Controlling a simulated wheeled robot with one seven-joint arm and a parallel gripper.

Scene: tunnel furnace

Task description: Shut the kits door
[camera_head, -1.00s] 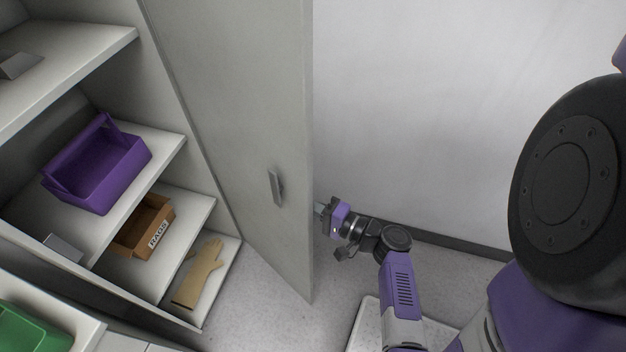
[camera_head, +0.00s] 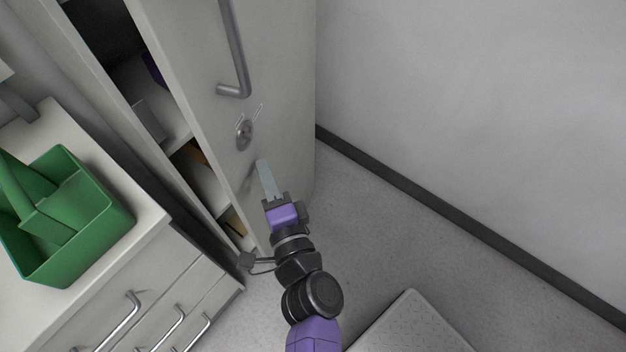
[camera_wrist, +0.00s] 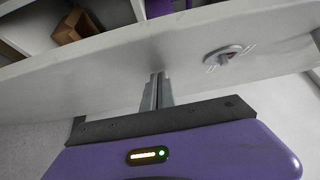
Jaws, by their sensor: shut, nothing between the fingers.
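The kits door (camera_head: 283,75) is a tall grey cabinet door, standing partly open with a narrow gap at its left edge. It has a bar handle (camera_head: 236,60) and a round lock (camera_head: 245,134) on its outer face. My gripper (camera_head: 263,167) is shut and empty, with its fingertips at the outer face below the lock. In the wrist view the shut fingers (camera_wrist: 157,90) point at the door face (camera_wrist: 100,75), with the lock (camera_wrist: 230,55) to their right. I cannot tell whether the fingertips touch the door.
Cabinet shelves (camera_head: 155,95) show through the gap. A green caddy (camera_head: 75,220) stands on a white drawer unit (camera_head: 150,225) at the left. A pale wall (camera_head: 470,100) with a dark baseboard (camera_head: 430,215) is at the right. A grey textured slab (camera_head: 410,325) lies on the floor.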

